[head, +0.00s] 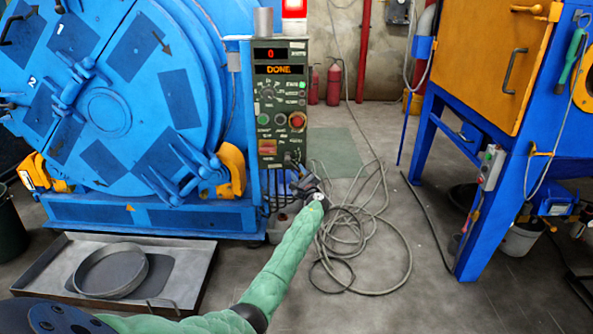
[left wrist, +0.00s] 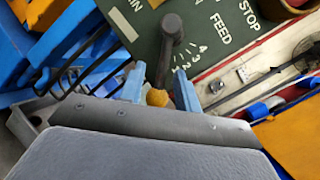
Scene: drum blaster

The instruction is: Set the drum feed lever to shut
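The drum feed lever (left wrist: 170,50) is a dark arm on the green control panel, beside the FEED marking and a small scale of numbers. Its round hub is at the top and the arm points down in the left wrist view, with a yellow knob (left wrist: 157,97) at its end. My left gripper (left wrist: 160,90) is at the lever, its two fingers apart on either side of the knob; I cannot tell whether either touches it. In the head view my left gripper (head: 304,182) is at the panel's lower end and partly hides the lever there. My right gripper is not in view.
The control panel (head: 281,105) has knobs, buttons and a display reading 0 and DONE. The blue drum machine (head: 105,110) stands left, with a tray (head: 190,262) before it. Loose cable (head: 350,230) lies on the floor. A blue-and-orange cabinet (head: 500,70) stands right.

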